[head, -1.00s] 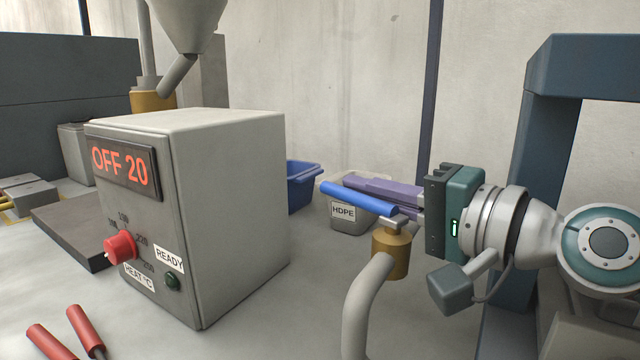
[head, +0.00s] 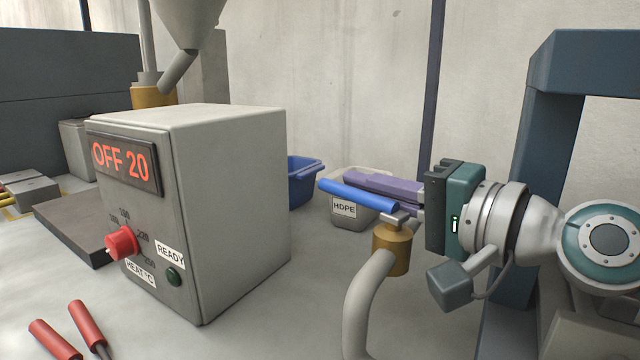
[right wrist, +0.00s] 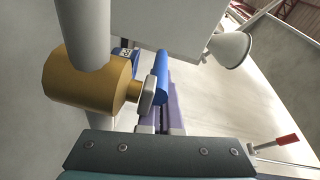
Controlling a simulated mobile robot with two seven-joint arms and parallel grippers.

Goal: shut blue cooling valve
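The blue valve lever (head: 358,195) sits on a brass valve body (head: 391,250) on top of a bent grey pipe. The lever points left and slightly away, off to one side of the pipe. My right gripper (head: 352,179) has its purple fingers alongside the lever, on its far side. The fingers look shut together, with nothing between them. In the right wrist view the blue lever (right wrist: 161,80) lies over the purple fingers (right wrist: 176,108), beside the brass body (right wrist: 92,78). Whether they touch the lever is hard to tell. My left gripper is out of view.
A grey control box (head: 232,210) with an "OFF 20" display and red knob (head: 121,243) stands left of the valve. Behind are a blue bin (head: 303,182) and an HDPE bin (head: 345,222). Red-handled tools (head: 70,332) lie at front left. A blue-grey frame (head: 550,110) stands at right.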

